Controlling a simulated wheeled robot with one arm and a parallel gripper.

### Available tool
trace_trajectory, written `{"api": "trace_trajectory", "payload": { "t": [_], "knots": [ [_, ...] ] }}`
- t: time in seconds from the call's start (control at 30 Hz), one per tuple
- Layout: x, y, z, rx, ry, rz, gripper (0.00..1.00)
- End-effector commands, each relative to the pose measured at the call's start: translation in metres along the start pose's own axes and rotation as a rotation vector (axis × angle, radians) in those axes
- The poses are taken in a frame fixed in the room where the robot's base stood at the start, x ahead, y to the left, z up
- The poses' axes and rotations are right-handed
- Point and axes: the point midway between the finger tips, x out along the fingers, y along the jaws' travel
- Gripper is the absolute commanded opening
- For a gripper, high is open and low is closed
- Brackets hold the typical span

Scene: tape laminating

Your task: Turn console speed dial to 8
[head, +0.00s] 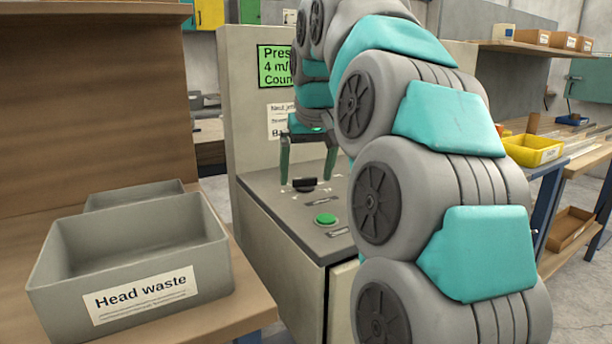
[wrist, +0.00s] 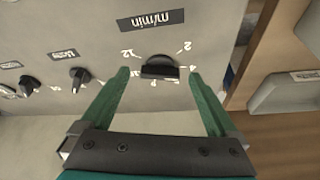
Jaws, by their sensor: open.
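The console (head: 285,205) stands ahead with a sloped grey top. Its black speed dial (head: 304,185) sits on that top; in the wrist view the dial (wrist: 160,68) lies under an "m/min" label, ringed by white numbers including 2, 4 and 12. The dial's pointer and the number 8 are not clear. My gripper (head: 308,178) is open above the console top, its green fingers on either side of the dial. In the wrist view the fingertips (wrist: 160,74) stand apart from the dial, with gaps on both sides.
A green button (head: 325,219) is near the console's front. Two smaller black knobs (wrist: 79,76) (wrist: 30,83) sit left of the dial in the wrist view. A grey "Head waste" bin (head: 130,250) stands on the wooden bench at left. A green display (head: 273,66) is partly hidden by my arm.

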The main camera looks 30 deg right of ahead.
Motion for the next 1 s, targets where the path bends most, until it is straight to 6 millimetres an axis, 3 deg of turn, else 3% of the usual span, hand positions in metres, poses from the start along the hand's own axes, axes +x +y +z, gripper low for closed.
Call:
{"api": "trace_trajectory", "payload": {
  "t": [0.3,1.0],
  "knots": [
    [0.0062,0.0005,-0.0018,0.0,-0.001,0.0,0.94],
    [0.0058,0.0003,-0.0018,-0.001,-0.001,0.0,0.15]
  ]
}}
